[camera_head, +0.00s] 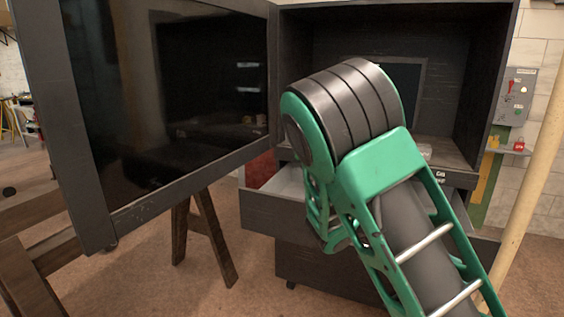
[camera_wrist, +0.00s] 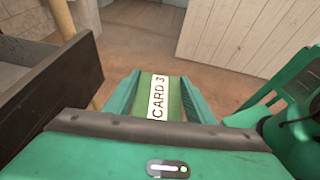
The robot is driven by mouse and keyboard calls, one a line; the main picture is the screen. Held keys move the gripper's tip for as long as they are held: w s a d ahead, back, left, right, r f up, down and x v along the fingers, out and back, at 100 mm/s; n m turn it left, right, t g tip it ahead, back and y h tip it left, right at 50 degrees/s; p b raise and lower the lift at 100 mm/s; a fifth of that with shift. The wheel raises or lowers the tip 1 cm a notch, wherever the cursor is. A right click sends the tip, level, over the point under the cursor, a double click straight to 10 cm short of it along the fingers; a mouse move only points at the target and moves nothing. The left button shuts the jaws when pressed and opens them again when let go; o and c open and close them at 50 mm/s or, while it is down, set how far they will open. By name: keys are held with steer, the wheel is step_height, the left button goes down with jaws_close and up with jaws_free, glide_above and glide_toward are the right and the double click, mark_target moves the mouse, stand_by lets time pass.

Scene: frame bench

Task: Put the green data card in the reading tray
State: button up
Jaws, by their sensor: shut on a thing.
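The green data card (camera_wrist: 174,103), with a white label reading "CARD 3", sits between the two green fingers of my gripper (camera_wrist: 160,78) in the wrist view. My gripper is shut on it. In the head view my arm hides the gripper and the card. An open tray or drawer (camera_head: 262,203) with a dark front juts out below the dark cabinet. I cannot tell whether it is the reading tray. In the wrist view a dark panel (camera_wrist: 65,82) stands left of the card, apart from it.
The cabinet (camera_head: 478,85) has its large glass-fronted door (camera_head: 165,85) swung open to the left. Wooden trestle legs (camera_head: 205,235) stand below the door. A pale pole (camera_head: 530,180) and a grey wall box (camera_head: 516,97) are at the right. Bare floor shows at lower left.

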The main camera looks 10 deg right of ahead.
steer(key=w+a+f+n+t+y, duration=0.3)
steer(key=w+a+f+n+t, duration=0.5)
steer(key=w, duration=0.4)
steer(key=w+a+f+n+t+y, duration=0.3)
steer(key=w+a+f+n+t, duration=0.6)
steer(key=w, duration=0.2)
steer(key=shift+w+t, duration=0.35)
steer(key=shift+t, duration=0.05)
steer(key=shift+r, duration=0.1)
